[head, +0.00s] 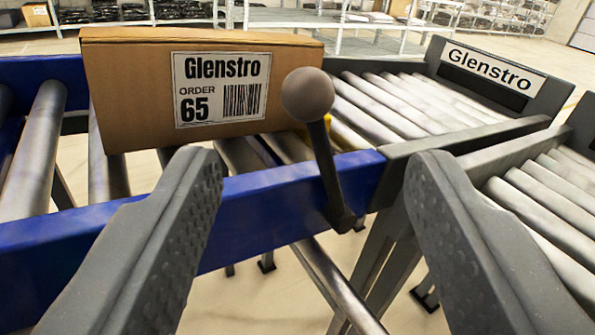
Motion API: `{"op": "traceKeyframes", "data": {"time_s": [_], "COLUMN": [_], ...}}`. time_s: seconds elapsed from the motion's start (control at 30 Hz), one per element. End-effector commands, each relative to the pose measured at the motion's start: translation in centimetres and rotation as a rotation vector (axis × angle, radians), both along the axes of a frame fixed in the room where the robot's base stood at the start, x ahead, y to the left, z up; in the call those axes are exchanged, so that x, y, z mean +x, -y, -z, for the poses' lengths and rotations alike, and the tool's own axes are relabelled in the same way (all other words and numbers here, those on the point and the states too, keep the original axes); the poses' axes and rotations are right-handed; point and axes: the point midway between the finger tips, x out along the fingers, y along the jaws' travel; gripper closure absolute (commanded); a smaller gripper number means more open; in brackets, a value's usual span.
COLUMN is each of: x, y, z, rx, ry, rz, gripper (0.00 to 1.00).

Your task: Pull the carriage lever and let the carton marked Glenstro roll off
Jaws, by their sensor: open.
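The brown carton (130,90) labelled Glenstro, order 65, stands upright on the rollers of the blue-railed carriage (270,205) at the left. The carriage lever (318,150) is a dark rod with a round brown knob (307,95). It rises from the blue rail's right end and stands in front of the carton's lower right corner. My gripper (312,185) is open, with one finger to the left and one to the right of the lever. Neither finger appears to touch it.
A grey roller lane (395,110) with a Glenstro sign (493,70) lies beyond the carriage's right end. A second grey roller lane (545,195) lies nearer at the right. Shelves with dark packages (180,10) stand at the back. Floor shows below the rail.

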Motion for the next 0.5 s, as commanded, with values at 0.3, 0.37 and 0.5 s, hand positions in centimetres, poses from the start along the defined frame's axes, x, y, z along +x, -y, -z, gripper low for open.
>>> {"op": "traceKeyframes", "data": {"time_s": [0.3,0.37,0.5], "x": [0.7,1.3,3.3], "y": [-0.2,-0.1,-0.2], "z": [2.0,2.1,2.0], "rx": [-0.025,-0.025,-0.023], "ry": [0.014,0.014,0.014], "rz": [0.012,0.013,0.012], "gripper": [0.48,0.48,0.48]}}
